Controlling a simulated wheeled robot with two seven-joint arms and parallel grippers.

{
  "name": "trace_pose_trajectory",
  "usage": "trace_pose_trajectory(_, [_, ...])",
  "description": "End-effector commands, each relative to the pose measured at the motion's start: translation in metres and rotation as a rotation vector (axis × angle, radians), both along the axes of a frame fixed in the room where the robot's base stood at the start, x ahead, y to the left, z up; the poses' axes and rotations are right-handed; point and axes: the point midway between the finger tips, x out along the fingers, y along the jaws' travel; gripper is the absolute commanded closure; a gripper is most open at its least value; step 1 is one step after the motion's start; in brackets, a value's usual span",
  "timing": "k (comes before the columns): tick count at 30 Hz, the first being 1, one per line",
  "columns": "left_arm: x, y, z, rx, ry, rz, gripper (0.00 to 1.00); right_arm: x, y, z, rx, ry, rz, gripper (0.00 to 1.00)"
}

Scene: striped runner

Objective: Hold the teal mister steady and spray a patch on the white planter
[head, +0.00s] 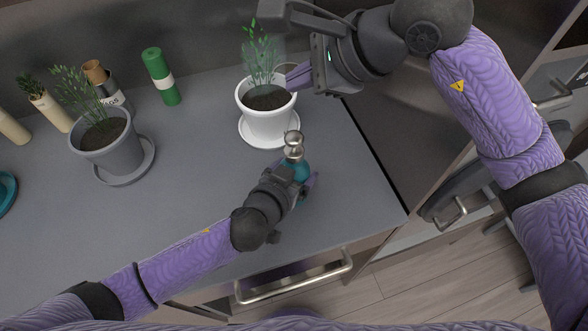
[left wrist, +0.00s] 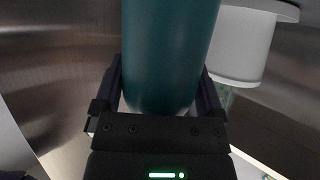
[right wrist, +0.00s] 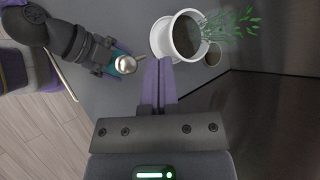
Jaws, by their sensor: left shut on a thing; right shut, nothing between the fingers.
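The teal mister (head: 297,171) has a silver top and stands at the front edge side of the white planter. My left gripper (head: 296,186) is shut around its body. In the left wrist view the teal body (left wrist: 168,55) fills the space between the fingers. The white planter (head: 268,123) holds soil and a leafy green plant and sits on a white saucer. It also shows in the right wrist view (right wrist: 183,48). My right gripper (head: 296,76) is shut and empty, above the planter's right rim. Its closed fingers (right wrist: 158,88) point towards the planter.
A grey potted plant (head: 106,150) on a saucer stands left on the counter. The counter's right edge (head: 385,180) is close to the mister. The counter's middle (head: 195,160) is clear.

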Motion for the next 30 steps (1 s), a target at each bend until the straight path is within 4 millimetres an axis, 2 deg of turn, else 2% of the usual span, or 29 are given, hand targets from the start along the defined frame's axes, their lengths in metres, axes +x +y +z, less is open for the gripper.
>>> trace_pose_trajectory(4, [0.000,0.000,0.000,0.000,0.000,0.000,0.90,-0.001,0.000,-0.014,-0.002,0.007,0.000,1.00])
trace_pose_trajectory(12, [0.000,0.000,0.000,0.000,0.000,0.000,0.90,-0.001,0.000,-0.064,-0.002,0.006,0.000,1.00])
trace_pose_trajectory(16, [0.000,0.000,0.000,0.000,0.000,0.000,0.90,0.000,-0.001,-0.080,-0.002,0.004,0.000,1.00])
trace_pose_trajectory(21, [0.000,0.000,0.000,0.000,0.000,0.000,0.90,0.000,0.000,-0.088,-0.003,0.002,0.001,1.00])
trace_pose_trajectory(30, [0.000,0.000,0.000,0.000,0.000,0.000,0.90,0.000,0.000,-0.088,-0.002,0.001,0.001,1.00])
